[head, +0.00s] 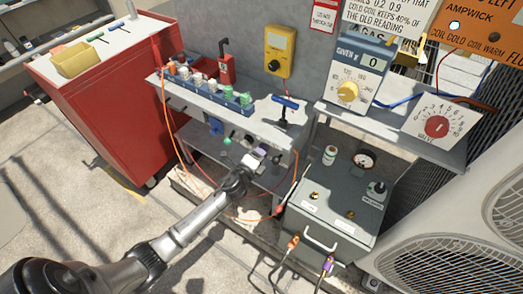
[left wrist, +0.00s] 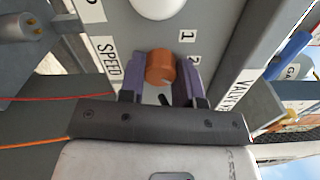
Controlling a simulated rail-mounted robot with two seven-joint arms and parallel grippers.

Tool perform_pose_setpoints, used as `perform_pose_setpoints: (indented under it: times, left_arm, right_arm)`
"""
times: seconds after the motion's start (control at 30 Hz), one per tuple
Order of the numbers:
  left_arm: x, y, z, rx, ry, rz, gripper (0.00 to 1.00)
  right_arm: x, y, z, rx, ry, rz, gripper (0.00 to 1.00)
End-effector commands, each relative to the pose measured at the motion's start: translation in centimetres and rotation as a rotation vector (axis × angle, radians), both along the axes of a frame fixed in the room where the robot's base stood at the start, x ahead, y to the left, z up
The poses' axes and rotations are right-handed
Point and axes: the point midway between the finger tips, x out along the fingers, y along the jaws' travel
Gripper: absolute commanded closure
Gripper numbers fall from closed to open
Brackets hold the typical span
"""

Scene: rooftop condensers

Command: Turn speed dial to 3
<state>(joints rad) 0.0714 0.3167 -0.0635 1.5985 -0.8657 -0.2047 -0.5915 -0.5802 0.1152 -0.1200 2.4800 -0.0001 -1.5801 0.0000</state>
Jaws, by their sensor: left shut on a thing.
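The speed dial (left wrist: 160,68) is an orange round knob on a grey panel, seen in the left wrist view beside a white SPEED label (left wrist: 107,62) and the numbers 1 and 2. My left gripper (left wrist: 167,72) has a purple finger on each side of the knob and is shut on it. A dark mark shows just below the knob; I cannot tell which number the dial points to. In the head view my left gripper (head: 260,155) reaches under the front of the workbench shelf, and the dial is not discernible there. My right gripper is not in view.
A red valve dial (head: 436,127) sits on the right shelf. Orange hoses hang near the arm.

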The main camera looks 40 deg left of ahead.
Motion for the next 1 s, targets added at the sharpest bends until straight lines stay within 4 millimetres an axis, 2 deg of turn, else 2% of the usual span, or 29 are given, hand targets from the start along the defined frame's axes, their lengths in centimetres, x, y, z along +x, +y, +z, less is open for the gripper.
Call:
perform_pose_setpoints:
  times: [0.4, 0.9, 0.93, 1.0]
  left_arm:
    - [0.01, -0.01, 0.00, 0.140, 0.017, 0.000, 0.93]
    - [0.01, 0.01, -0.04, 0.154, 0.019, 0.000, 0.93]
    - [0.01, 0.01, -0.04, 0.154, 0.020, 0.000, 0.67]
    - [0.01, 0.01, -0.04, 0.154, 0.020, 0.000, 0.60]
  right_arm:
    - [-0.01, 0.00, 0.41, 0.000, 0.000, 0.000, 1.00]
    - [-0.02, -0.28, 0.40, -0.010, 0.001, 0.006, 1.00]
    - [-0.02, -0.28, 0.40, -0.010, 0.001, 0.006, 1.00]
    - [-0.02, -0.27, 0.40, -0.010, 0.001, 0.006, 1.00]
